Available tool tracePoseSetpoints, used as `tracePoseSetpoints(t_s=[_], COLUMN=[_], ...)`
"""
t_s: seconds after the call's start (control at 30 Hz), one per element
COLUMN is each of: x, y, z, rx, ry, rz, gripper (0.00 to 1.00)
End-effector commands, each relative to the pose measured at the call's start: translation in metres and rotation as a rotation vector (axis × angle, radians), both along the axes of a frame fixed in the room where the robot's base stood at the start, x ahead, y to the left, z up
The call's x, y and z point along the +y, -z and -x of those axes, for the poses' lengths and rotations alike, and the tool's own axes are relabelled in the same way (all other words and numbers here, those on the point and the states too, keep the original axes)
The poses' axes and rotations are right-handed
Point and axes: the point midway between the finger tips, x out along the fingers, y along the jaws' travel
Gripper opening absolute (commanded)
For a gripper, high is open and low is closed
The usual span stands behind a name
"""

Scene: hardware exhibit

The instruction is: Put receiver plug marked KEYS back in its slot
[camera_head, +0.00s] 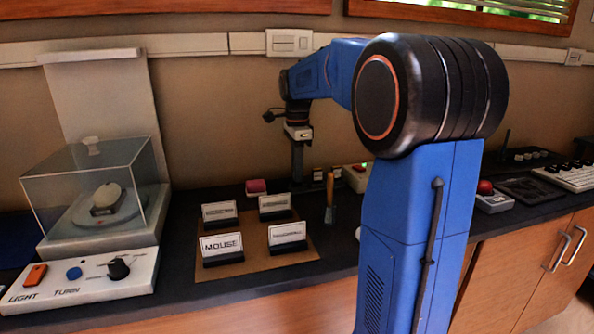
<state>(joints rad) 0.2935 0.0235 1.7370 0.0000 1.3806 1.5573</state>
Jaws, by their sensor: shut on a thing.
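My gripper (297,182) points straight down at the back of the dark counter, near the picture's middle. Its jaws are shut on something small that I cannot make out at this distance. Just right of the fingertips is a row of small blocks with pale tops (318,174), low on the counter. I cannot read KEYS on any of them, and I cannot make out a slot. My own blue arm hides part of the counter to the right.
Label cards, one reading MOUSE (221,246), stand on a brown board (262,262) in front. A wooden-handled tool (330,190) stands right of them. A clear display case (95,190) stands left.

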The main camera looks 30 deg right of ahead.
Motion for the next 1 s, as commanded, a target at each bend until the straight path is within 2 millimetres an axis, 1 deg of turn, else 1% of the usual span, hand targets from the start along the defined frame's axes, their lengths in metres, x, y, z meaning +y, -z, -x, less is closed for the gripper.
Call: tracePoseSetpoints(t_s=[1.0], x=[0.0001], y=[0.0103], z=[0.0002], rx=[0.001], ry=[0.0], rz=[0.0], gripper=[0.0])
